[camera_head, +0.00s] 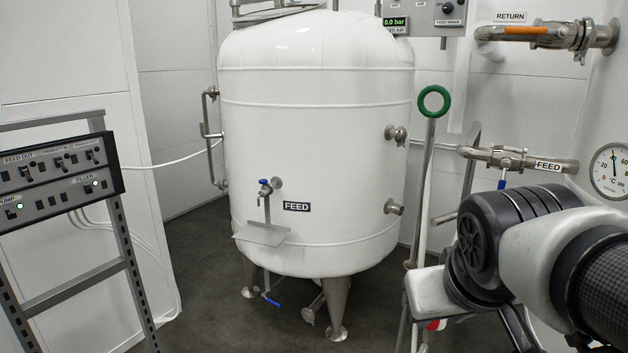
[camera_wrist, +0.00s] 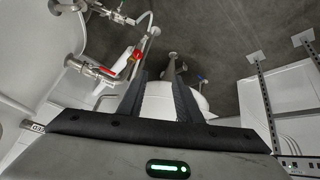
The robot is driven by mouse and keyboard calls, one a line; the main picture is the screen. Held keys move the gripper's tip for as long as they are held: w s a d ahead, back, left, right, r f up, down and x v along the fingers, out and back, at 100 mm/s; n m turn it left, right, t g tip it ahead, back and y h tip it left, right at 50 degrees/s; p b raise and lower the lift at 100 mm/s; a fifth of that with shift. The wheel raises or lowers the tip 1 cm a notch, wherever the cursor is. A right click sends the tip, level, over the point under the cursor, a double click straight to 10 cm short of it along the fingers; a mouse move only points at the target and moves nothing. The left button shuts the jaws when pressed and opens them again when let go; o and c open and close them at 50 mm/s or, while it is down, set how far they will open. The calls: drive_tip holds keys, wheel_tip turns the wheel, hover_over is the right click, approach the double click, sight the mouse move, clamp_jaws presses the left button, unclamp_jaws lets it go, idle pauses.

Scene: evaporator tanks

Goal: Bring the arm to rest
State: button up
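My arm (camera_head: 500,240) shows at the lower right in the head view, bent, with its dark joint in front of the right wall's pipework. My gripper (camera_wrist: 158,88) shows in the wrist view, its two dark fingers apart and nothing held between them. The gripper is not clearly visible in the head view. Beyond the fingers in the wrist view are a white surface and a grey pipe (camera_wrist: 171,66), apart from them as far as I can tell.
The white FEED tank (camera_head: 315,150) stands on legs in the middle. A control panel (camera_head: 60,178) on a metal frame is at left. FEED pipe (camera_head: 515,160), RETURN pipe (camera_head: 530,33) and a temperature gauge (camera_head: 610,170) are at right. Dark floor (camera_head: 205,270) is free left of the tank.

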drive_tip(key=s+a+f+g+y, duration=0.1)
drive_tip(key=s+a+f, duration=0.15)
drive_tip(key=s, duration=0.45)
wheel_tip(320, 180, up, 21)
drive_tip(key=w+p, duration=0.1)
drive_tip(key=p, duration=1.9)
drive_tip(key=shift+w+a+f+m+p, duration=0.15)
drive_tip(key=shift+a+m+p, duration=0.1)
drive_tip(key=shift+m+p, duration=0.05)
drive_tip(key=shift+a, duration=0.1)
